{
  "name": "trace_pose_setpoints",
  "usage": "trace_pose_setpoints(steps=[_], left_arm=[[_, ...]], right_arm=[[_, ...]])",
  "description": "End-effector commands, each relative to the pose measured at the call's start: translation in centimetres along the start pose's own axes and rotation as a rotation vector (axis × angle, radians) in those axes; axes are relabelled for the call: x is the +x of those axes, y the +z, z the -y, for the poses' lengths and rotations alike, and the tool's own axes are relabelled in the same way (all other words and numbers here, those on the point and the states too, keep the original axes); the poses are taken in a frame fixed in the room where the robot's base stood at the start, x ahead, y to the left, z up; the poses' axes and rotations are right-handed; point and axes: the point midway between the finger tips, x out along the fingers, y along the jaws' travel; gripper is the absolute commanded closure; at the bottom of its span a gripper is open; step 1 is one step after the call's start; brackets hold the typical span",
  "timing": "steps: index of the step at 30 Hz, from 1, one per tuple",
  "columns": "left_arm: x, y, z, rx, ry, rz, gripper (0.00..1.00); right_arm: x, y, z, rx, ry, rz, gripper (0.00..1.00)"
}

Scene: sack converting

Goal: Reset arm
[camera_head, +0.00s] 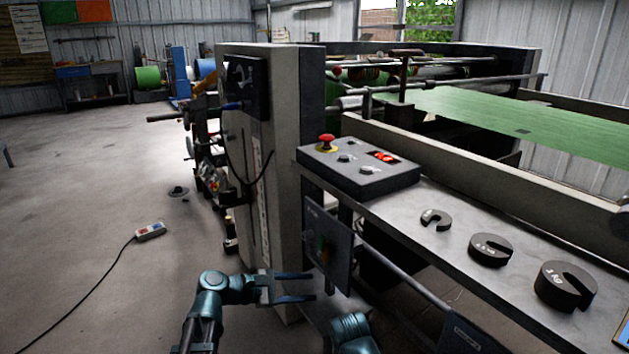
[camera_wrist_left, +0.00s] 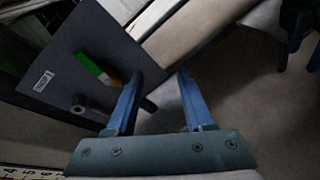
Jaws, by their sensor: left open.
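My left gripper (camera_head: 313,286) is open and empty, low in front of the machine. Its two blue fingers also show apart in the left wrist view (camera_wrist_left: 160,74), with nothing between them. A teal part of my other arm (camera_head: 352,335) shows at the bottom. Dark blue prongs (camera_wrist_left: 298,40) at the wrist view's upper right may be my right gripper, partly cut off.
A control box (camera_head: 358,168) with a red mushroom button (camera_head: 326,142) sits on the machine's grey ledge (camera_head: 455,205). Several dark slotted weights, one of them a large weight (camera_head: 566,287), stand along it. A pendant (camera_head: 150,231) with a cable lies on the open floor at left.

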Motion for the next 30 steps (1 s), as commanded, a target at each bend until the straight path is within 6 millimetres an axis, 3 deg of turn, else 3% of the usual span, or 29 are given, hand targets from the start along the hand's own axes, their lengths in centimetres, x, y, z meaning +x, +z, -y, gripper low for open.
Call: trace_pose_setpoints(steps=[1, 5, 9, 12, 18, 23, 30], left_arm=[[1.2, 1.5, 2.5, 0.126, -0.109, -0.05, 0.47], [2.7, 1.8, 8.9, 0.484, -0.411, -0.165, 0.47], [1.8, 1.6, 14.1, 0.849, -0.75, -0.227, 0.47], [0.2, 1.5, 16.3, 1.057, -0.965, -0.241, 0.47], [-3.0, 1.8, 18.0, 1.354, -1.314, -0.23, 0.47], [-5.7, 2.6, 18.1, 1.528, -1.565, -0.202, 0.47], [-7.1, 6.7, 15.1, 1.509, -1.541, -0.208, 0.47]], right_arm=[[-1.7, 0.1, -0.2, -0.001, 0.0, 0.0, 0.5], [-3.7, 0.2, -0.4, -0.004, 0.001, 0.001, 0.5], [-5.7, 0.3, -0.6, -0.006, 0.001, 0.002, 0.5], [-6.8, 0.4, -0.7, -0.008, 0.002, 0.002, 0.5], [-8.6, 0.5, -0.9, -0.01, 0.002, 0.002, 0.5], [-9.9, 0.6, -1.0, -0.011, 0.002, 0.003, 0.5], [-15.1, 0.9, -1.5, -0.009, 0.001, 0.003, 0.5]])
